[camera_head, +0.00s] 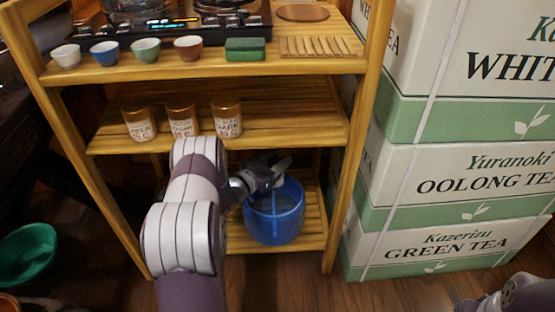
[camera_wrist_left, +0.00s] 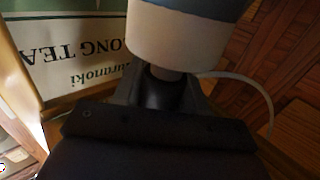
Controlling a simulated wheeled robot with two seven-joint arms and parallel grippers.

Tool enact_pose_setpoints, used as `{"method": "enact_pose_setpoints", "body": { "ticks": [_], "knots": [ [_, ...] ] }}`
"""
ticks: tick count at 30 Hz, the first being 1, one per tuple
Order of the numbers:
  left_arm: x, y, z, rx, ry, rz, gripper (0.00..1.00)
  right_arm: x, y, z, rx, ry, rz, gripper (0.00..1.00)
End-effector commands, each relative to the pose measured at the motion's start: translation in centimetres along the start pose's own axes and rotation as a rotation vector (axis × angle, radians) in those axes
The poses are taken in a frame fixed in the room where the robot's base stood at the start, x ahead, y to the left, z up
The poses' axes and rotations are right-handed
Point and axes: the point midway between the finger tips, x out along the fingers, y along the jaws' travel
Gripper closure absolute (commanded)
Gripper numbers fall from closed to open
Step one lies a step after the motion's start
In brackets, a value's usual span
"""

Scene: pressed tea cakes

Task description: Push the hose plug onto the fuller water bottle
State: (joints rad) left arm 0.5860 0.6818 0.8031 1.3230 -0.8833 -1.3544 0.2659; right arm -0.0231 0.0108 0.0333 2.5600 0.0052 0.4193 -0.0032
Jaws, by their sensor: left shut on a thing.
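A blue translucent water bottle (camera_head: 275,218) stands on the lowest shelf of the wooden rack; its top is partly covered by my gripper, and I cannot tell its water level. No second bottle is clear to see. My left gripper (camera_head: 266,178) is over the bottle's top. In the left wrist view it is shut on a pale cylinder (camera_wrist_left: 178,38), seemingly the hose plug, with a blue-grey part (camera_wrist_left: 222,7) at the picture's top edge. A thin pale hose (camera_wrist_left: 262,98) curves off to the right. Whether plug and bottle touch is hidden. My right gripper is not in view.
The rack's middle shelf (camera_head: 270,88) above holds several labelled jars (camera_head: 182,120). Its right post (camera_head: 352,160) stands close beside the bottle. Stacked tea boxes (camera_head: 440,180) rise to the right. A green basin (camera_head: 28,255) is on the floor at left.

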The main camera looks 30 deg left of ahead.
Motion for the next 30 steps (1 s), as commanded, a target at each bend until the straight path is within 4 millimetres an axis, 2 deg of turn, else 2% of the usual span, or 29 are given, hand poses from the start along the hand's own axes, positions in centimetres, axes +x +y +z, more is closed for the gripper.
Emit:
{"method": "enact_pose_setpoints", "body": {
  "ticks": [30],
  "knots": [
    [0.0,0.0,1.2,0.0,0.0,0.0,0.89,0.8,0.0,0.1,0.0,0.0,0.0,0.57]
  ]
}}
